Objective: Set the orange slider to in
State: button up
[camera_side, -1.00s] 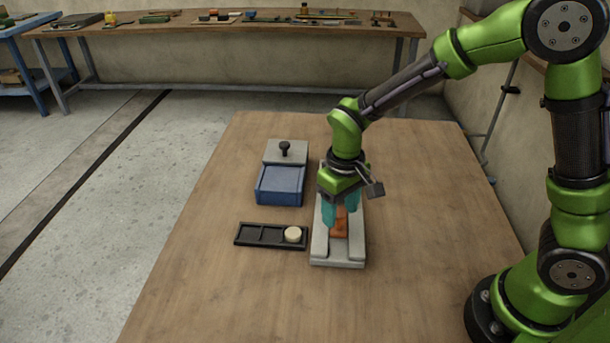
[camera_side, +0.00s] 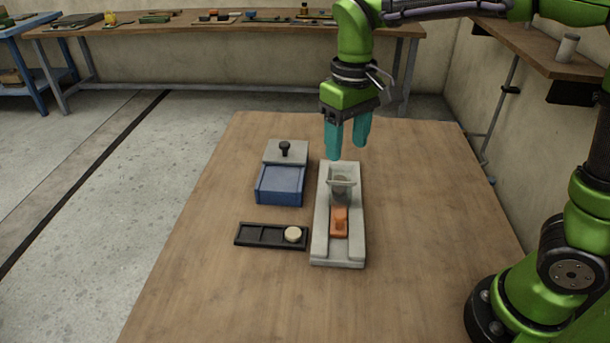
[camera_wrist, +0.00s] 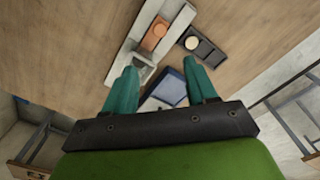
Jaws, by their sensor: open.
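The orange slider (camera_side: 339,222) sits in the channel of a pale grey track (camera_side: 322,225), toward the near end in the side view. Behind it on the same track stands a grey frame or socket (camera_side: 342,184). My gripper (camera_side: 347,155) is open and empty, raised above the far end of the track, with teal fingers pointing down. In the wrist view the slider (camera_wrist: 154,33) shows beyond the fingertips (camera_wrist: 163,75), well apart from them.
Left of the track is a blue box (camera_side: 280,186) with a grey lid and black knob (camera_side: 285,148). A black tray (camera_side: 262,235) holds a cream disc (camera_side: 293,234) in its right compartment. The table's right side is clear.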

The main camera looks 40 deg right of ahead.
jog(key=shift+r, duration=0.2)
jog(key=s+a+n+h, duration=0.1)
jog(key=s+a+n, duration=0.1)
jog(key=a+n, duration=0.2)
jog(key=n+t+h, duration=0.2)
jog(key=n+h, duration=0.1)
jog(key=n, duration=1.5)
send_near(340, 213)
jog(key=x, duration=0.8)
jog(key=shift+f, duration=0.1)
